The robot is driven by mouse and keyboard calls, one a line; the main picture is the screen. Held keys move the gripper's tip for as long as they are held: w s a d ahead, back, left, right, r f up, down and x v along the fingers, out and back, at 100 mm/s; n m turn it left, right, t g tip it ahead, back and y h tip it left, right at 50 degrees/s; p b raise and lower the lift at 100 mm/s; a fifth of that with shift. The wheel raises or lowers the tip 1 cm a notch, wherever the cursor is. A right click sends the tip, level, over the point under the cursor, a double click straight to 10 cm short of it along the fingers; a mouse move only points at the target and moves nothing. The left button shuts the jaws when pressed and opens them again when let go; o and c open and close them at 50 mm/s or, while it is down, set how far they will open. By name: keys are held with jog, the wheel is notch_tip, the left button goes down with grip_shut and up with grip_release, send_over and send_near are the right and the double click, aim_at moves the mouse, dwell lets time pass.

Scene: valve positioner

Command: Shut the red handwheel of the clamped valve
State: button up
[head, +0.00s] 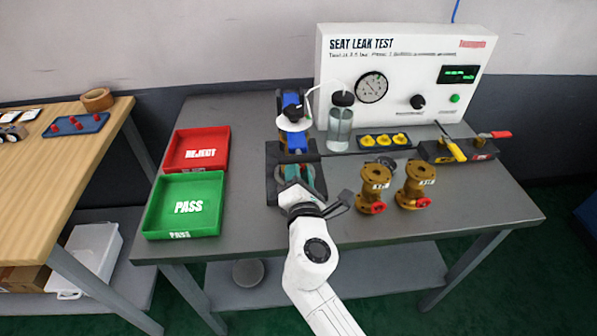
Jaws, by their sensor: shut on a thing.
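My gripper (297,178) is at the end of my white arm, over the dark base plate (276,190) at the table's middle left. It is shut at the near side of the blue clamp (297,143), where the clamped valve is. The red handwheel and most of the valve are hidden behind my gripper and wrist, so how far the wheel is turned cannot be seen.
Two brass valves (375,187) (415,186) with red handwheels stand close to the right of my wrist. The green PASS tray (150,222) and red REJECT tray (168,158) are at left. The SEAT LEAK TEST panel (400,60) stands behind. The table's right front is clear.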

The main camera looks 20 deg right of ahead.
jog(key=o, duration=1)
jog(key=shift+o, duration=0.2)
jog(key=v, duration=1)
jog(key=shift+s+b, duration=0.3)
jog(key=shift+s, duration=0.1)
jog(key=shift+s+a, duration=0.1)
